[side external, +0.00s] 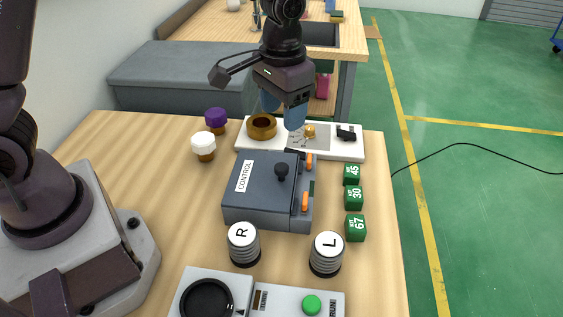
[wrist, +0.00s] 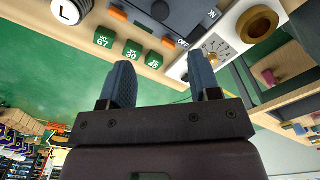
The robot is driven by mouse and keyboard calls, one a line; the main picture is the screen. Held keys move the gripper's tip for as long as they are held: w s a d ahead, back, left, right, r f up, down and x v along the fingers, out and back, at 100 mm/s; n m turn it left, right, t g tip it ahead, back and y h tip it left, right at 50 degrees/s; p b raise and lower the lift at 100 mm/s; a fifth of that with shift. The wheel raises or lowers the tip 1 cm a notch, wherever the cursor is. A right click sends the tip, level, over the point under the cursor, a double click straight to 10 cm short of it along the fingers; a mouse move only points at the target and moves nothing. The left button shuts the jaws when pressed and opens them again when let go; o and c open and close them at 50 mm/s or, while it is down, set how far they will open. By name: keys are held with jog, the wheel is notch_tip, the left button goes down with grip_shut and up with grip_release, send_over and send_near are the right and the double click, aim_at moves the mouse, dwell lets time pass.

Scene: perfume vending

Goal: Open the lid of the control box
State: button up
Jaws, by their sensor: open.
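The control box (side external: 262,192) is a dark grey box on the wooden table, with a white CONTROL label and a black knob (side external: 282,170) on its closed lid. Orange latches (side external: 305,202) sit on its right side. In the wrist view part of the box (wrist: 160,28) shows at the top, with its knob (wrist: 160,10). My gripper (side external: 282,112) is above the white panel behind the box, pointing down, apart from the lid. Its blue fingers (wrist: 164,85) are spread with nothing between them.
The white panel (side external: 350,152) with a brass ring (side external: 261,127) stands behind the box. Green number blocks (side external: 355,228) line its right. R (side external: 244,245) and L (side external: 326,254) cylinders stand in front. White (side external: 204,146) and purple-topped (side external: 216,120) bottles stand back left. Bare table lies left of the box.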

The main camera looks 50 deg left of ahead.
aim_at(281, 166)
notch_tip(281, 166, down, 13)
jog(key=shift+r, duration=0.1)
dwell(0.3)
jog(key=shift+c, duration=0.3)
grip_shut()
